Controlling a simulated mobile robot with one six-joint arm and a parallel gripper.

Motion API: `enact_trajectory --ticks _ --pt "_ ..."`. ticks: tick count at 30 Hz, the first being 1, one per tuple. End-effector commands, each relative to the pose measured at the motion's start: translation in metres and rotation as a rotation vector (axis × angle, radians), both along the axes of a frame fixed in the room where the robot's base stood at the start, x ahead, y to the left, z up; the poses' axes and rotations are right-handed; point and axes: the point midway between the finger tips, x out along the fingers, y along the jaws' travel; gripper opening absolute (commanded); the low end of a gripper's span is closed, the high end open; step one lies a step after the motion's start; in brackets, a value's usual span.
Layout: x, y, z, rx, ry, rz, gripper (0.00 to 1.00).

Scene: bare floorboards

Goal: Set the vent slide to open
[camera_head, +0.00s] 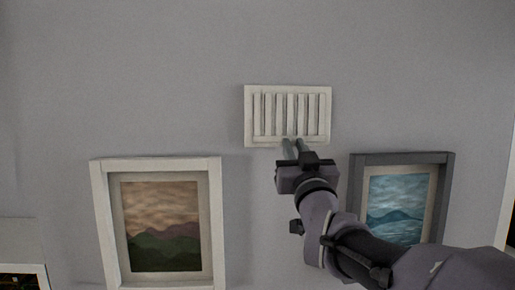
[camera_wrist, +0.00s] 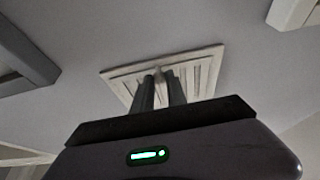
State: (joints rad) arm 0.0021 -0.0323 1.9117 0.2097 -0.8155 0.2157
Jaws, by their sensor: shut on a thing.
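The vent (camera_head: 249,115) is a white rectangular wall grille with upright slats, in the upper middle of the head view. It also shows in the wrist view (camera_wrist: 209,58), seen at a slant. My gripper (camera_head: 293,145) reaches the vent's lower edge from below. In the wrist view, my two fingers (camera_wrist: 161,82) are close together, shut on a small pale knob (camera_wrist: 160,72), which looks like the vent slide's handle. The fingers hide most of the knob. I cannot tell how far along its track the slide is.
A white-framed landscape picture (camera_head: 102,215) hangs to the lower left of the vent. A dark-framed picture (camera_head: 358,180) hangs to the lower right, partly behind my arm. The grey wall around and above the vent is bare.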

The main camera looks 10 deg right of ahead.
Motion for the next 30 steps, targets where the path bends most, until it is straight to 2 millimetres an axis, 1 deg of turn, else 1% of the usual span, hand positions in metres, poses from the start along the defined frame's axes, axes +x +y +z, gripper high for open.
enact_trajectory --ticks 10,14,18,26,27,29,30 --pt "0.0 0.0 0.0 0.0 -0.001 0.0 0.0" --pt "0.0 -0.008 -0.005 0.0 -0.005 0.0 0.0" --pt "0.0 -0.016 -0.002 0.0 -0.003 -0.001 0.0" --pt "0.0 -0.016 0.001 0.0 -0.001 -0.001 0.0" --pt "0.0 -0.016 0.001 0.002 -0.001 -0.001 0.24" --pt "0.0 -0.016 0.001 0.0 -0.001 -0.001 0.35" --pt "0.0 -0.016 0.001 0.0 -0.001 -0.001 0.39"
